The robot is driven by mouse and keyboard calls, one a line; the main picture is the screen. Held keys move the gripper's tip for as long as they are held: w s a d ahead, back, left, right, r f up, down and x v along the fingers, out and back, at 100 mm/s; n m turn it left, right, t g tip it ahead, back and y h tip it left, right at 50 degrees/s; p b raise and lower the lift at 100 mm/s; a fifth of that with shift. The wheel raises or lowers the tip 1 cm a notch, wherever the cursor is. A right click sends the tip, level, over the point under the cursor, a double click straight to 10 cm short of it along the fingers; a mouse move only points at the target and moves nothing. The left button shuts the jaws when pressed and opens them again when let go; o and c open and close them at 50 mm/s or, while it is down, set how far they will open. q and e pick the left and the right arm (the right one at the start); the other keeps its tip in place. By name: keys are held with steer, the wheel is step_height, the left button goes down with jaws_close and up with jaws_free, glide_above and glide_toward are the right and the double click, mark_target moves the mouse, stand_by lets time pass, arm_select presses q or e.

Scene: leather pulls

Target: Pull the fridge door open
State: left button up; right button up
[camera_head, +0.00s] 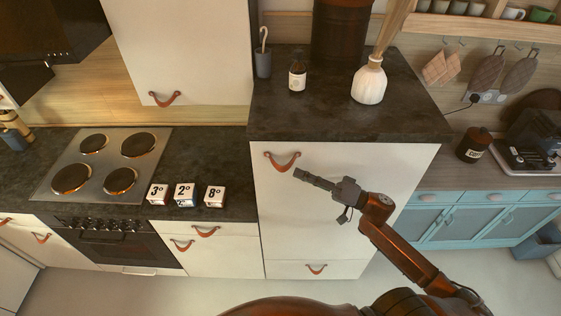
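The fridge door (345,205) is a tall white front below a dark worktop, and it looks shut. A brown leather pull (283,162) hangs near its upper left corner. My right gripper (301,174) reaches in from the lower right, its fingertips pointing left, close to the right end of the pull. In this view the fingertips appear just below and right of the pull; I cannot tell whether they touch it. The fingers show as a narrow dark shape, so their opening is unclear. My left gripper is out of view.
A dark worktop (330,122) above the door holds a white vase (369,82) and a bottle (297,77). A lower drawer (335,270) with its own pull is below the door. Number blocks (185,194) stand on the left counter. The floor in front is clear.

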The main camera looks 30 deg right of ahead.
mark_target(282, 167)
steer(key=x, duration=0.6)
steer(key=shift+p, duration=0.4)
steer(key=shift+w+a+r, duration=0.1)
steer(key=shift+a, duration=0.1)
steer(key=shift+w+a, duration=0.1)
steer(key=shift+w, duration=0.1)
steer(key=c, duration=0.3)
jaws_close()
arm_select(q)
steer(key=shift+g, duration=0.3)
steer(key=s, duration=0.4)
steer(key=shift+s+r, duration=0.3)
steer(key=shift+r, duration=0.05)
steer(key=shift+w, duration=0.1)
